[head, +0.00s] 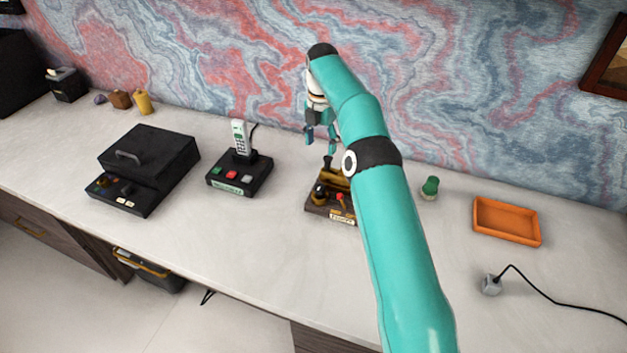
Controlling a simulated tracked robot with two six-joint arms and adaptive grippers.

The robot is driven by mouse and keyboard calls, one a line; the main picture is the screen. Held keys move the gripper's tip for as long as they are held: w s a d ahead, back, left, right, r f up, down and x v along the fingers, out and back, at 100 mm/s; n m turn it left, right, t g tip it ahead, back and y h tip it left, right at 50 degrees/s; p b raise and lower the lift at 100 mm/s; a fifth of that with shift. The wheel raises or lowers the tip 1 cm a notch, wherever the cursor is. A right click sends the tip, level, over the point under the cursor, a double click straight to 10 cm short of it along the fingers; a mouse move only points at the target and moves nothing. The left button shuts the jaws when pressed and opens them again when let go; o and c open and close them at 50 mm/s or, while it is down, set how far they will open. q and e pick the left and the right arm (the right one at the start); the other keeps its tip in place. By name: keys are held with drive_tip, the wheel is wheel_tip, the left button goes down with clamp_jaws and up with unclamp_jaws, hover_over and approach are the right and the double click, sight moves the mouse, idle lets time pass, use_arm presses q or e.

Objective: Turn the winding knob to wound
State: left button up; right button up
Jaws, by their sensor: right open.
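A small brown device (318,212) with a pale label on its front edge stands on the desk, partly behind my right arm. It carries a dark round knob (319,192), a red part (340,196) and brass-coloured parts. I cannot tell for certain which part is the winding knob or how it is set. My right gripper (320,150) is open and points down above the back of the device. One finger is close to a dark upright part there; I cannot tell whether they touch. My left gripper is out of view.
A black box (150,152) with a handle and a cordless phone on a black base (240,178) stand to the left. A green-topped object (430,187), an orange tray (507,221) and a grey plug (491,285) with a black cable are to the right. The desk front is clear.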

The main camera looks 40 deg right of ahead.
drive_tip(key=b, duration=0.1)
approach(320, 186)
wheel_tip(320, 186, down, 9)
drive_tip(key=shift+f+p, duration=0.15)
drive_tip(key=shift+p, duration=0.6)
drive_tip(key=c, duration=1.2)
